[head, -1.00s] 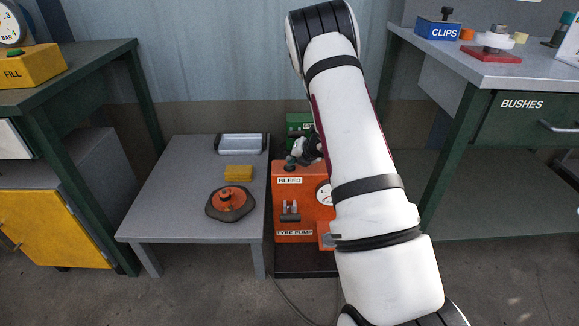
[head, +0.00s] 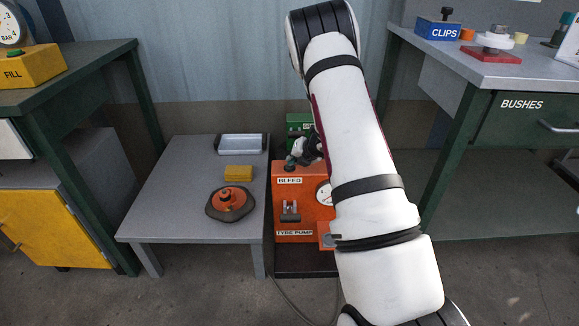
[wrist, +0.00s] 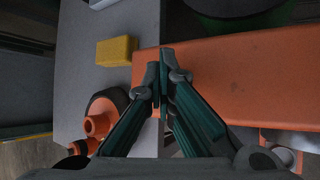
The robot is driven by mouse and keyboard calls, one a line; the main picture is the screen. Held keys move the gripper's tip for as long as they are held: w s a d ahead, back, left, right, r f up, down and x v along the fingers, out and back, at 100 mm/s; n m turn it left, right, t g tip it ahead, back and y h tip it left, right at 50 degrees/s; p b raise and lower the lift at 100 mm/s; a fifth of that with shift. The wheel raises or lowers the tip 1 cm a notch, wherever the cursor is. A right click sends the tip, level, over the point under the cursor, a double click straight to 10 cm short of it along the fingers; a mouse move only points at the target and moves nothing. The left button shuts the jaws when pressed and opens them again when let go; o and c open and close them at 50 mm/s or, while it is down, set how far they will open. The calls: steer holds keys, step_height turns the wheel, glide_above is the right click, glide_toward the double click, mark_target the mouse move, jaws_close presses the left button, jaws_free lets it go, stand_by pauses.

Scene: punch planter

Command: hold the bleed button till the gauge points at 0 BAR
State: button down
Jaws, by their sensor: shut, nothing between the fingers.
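The orange tyre pump box (head: 300,222) stands on the floor at the middle, with a BLEED label (head: 290,180) on its front below the top left edge. My gripper (head: 290,164) is shut and empty, fingertips down at the box's top above that label; I cannot tell whether they touch. The wrist view shows the shut fingertips (wrist: 164,62) at the left edge of the orange top (wrist: 240,80). No bleed button shows clear of the fingers. The white gauge (head: 323,193) on the box's front is partly hidden by my arm, and its reading cannot be made out.
A low grey table (head: 175,185) beside the pump holds an orange and dark round part (head: 230,204), a yellow block (head: 238,173) and a metal tray (head: 240,144). A yellow FILL box (head: 32,66) stands on the left bench. A right bench (head: 440,62) holds several items.

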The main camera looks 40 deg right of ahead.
steer(key=shift+r+p, duration=0.4)
steer(key=shift+r, duration=0.4)
steer(key=shift+r+p, duration=1.7)
steer(key=shift+r, duration=0.8)
